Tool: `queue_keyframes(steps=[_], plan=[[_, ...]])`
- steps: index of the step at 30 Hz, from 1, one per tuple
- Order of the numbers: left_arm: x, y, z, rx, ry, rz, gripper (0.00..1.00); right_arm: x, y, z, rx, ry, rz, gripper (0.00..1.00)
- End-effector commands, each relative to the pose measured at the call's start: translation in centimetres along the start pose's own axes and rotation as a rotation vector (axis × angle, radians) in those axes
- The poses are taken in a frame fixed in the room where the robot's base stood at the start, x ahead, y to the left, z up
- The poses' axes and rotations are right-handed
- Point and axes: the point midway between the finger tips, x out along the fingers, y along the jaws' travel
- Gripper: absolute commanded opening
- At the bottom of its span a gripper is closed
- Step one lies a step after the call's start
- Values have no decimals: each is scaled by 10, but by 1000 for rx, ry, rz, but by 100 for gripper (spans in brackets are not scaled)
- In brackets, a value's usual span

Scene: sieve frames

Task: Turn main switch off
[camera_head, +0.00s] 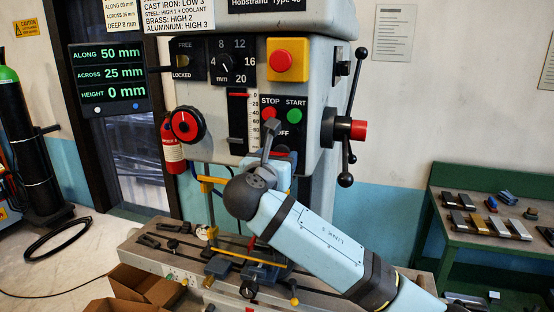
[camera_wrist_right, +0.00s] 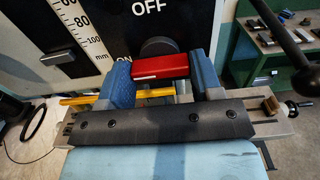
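The main switch shows in the right wrist view as a red handle (camera_wrist_right: 160,66) in front of a dark round disc (camera_wrist_right: 158,47). It lies roughly level across the picture, below the OFF label (camera_wrist_right: 149,6). An ON label, partly covered, is to its left. In the head view only a bit of red shows below OFF, behind my gripper. My right gripper (camera_head: 273,140) is at the machine's front panel. Its two blue fingers (camera_wrist_right: 164,75) stand apart on either side of the red handle; whether they press on it I cannot tell. My left gripper is out of view.
Close above are the red STOP button (camera_head: 269,113) and green START button (camera_head: 294,115). A spoked feed handle (camera_head: 344,130) juts out right, and a red handwheel (camera_head: 187,124) left. Yellow bars and a vise (camera_head: 264,277) are below. A green bench (camera_head: 490,215) stands at right.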

Motion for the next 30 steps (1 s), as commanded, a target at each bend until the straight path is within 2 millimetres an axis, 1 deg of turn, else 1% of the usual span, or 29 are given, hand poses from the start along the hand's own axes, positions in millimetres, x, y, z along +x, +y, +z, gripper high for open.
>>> queue_keyframes(steps=[8,14,20,30], plan=[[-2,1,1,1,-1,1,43,-1,0,0,15,0,2,36],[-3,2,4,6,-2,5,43,-1,1,0,91,1,2,36],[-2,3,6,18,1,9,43,-1,1,-1,236,2,1,36],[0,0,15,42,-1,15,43,-1,1,-2,558,2,2,36]])
